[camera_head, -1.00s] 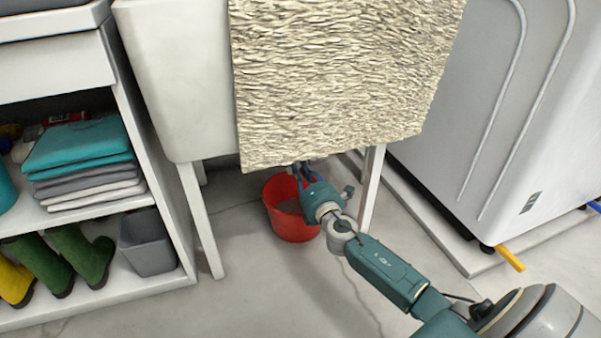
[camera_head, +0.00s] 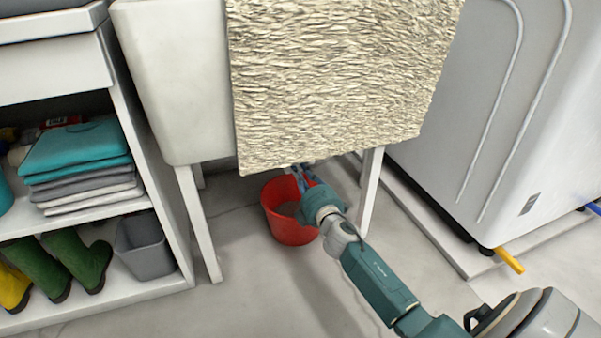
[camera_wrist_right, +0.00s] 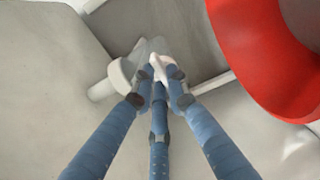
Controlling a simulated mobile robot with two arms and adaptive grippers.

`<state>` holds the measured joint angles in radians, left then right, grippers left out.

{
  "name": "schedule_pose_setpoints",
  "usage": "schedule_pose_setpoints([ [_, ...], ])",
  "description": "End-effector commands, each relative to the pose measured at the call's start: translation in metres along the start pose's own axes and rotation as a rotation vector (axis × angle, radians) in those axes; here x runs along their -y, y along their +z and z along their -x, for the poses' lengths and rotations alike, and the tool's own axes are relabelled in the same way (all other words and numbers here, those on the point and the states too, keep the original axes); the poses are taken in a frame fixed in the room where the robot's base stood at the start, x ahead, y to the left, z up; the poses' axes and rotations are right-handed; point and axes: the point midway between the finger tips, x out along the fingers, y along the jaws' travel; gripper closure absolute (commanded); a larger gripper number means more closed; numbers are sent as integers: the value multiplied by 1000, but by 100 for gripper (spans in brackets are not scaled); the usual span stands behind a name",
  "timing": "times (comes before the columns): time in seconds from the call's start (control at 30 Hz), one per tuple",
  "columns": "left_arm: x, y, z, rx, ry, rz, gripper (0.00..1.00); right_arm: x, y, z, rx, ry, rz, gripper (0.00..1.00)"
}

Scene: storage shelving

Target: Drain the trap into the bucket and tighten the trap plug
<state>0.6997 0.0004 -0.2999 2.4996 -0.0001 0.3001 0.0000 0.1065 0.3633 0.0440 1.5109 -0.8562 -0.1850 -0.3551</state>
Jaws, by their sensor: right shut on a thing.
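The red bucket (camera_head: 288,228) stands on the floor under the sink (camera_head: 160,80). It also shows in the right wrist view (camera_wrist_right: 262,62) at the upper right. My right gripper (camera_head: 300,172) reaches over the bucket, under the textured hanging panel. In the right wrist view its blue fingers (camera_wrist_right: 160,78) are closed around a small white part, which looks like the trap plug (camera_wrist_right: 158,64). White, partly see-through pipe pieces of the trap (camera_wrist_right: 122,78) show beside it. The head view hides the trap behind the panel. My left gripper is not in view.
The rough beige panel (camera_head: 335,75) hangs in front of the sink. White sink legs (camera_head: 200,222) stand on both sides of the bucket. Shelves with folded towels (camera_head: 80,160), boots (camera_head: 80,258) and a grey bin (camera_head: 145,247) are left. A white appliance (camera_head: 500,110) is right.

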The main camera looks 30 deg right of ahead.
Motion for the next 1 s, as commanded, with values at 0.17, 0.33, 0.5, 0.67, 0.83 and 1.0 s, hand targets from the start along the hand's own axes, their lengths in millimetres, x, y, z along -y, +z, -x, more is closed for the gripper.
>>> schedule_pose_setpoints([
  [0.17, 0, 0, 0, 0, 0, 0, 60, 1, 0, 0, 1, -2, -10, 100],
  [0.33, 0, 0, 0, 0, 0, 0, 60, 2, 0, 0, 1, -3, -10, 100],
  [0.5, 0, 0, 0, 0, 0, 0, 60, 1, 0, 0, 1, -2, -9, 67],
  [0.67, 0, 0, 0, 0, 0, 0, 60, 1, 0, 0, 1, -2, -8, 67],
  [0.83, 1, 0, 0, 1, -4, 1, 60, 1, 0, 3, 0, -1, -7, 67],
  [1.0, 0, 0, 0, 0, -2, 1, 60, 2, 0, 26, 0, -3, -7, 67],
])
